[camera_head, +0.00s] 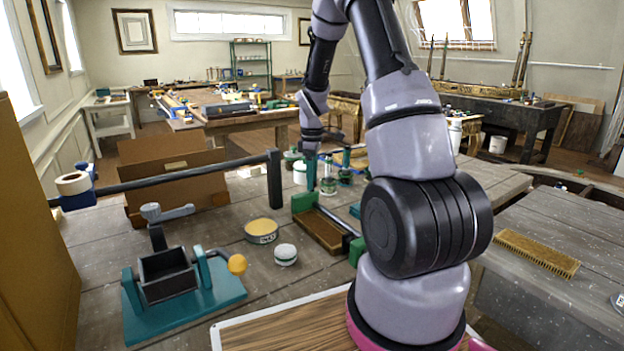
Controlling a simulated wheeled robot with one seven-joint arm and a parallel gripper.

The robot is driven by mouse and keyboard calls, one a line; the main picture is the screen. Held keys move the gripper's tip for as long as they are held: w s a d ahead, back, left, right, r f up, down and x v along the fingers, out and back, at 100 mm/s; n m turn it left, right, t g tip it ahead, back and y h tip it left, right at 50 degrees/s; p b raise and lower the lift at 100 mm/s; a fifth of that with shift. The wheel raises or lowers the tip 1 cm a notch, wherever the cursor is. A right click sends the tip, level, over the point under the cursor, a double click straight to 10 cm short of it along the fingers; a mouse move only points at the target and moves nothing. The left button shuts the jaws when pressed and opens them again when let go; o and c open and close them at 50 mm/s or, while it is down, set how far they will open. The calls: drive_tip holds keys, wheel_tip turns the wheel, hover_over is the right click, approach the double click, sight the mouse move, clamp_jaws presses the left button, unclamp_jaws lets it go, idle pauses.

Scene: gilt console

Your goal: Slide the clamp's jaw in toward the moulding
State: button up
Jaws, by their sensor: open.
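A clamp with green jaws lies on the workbench, partly behind my arm. Its far jaw (305,201) is a green block, and its near jaw (357,250) shows beside my arm. A dark bar runs between them. A brown strip that looks like the moulding (320,232) lies along the bar between the jaws; its contact with each jaw is unclear. My gripper (322,141) is open and points down above the far side of the clamp. A green upright post (311,172) stands just below it; whether they touch cannot be told.
Several jars, including a white one (300,172), stand behind the clamp. A yellow tin (261,231) and a small white pot (285,254) sit to its left. A teal-based fixture (185,295) stands front left. A brush (537,252) lies right. A cardboard box (175,180) stands behind.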

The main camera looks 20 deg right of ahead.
drive_tip(key=shift+f, duration=0.15)
clamp_jaws()
idle(1.4)
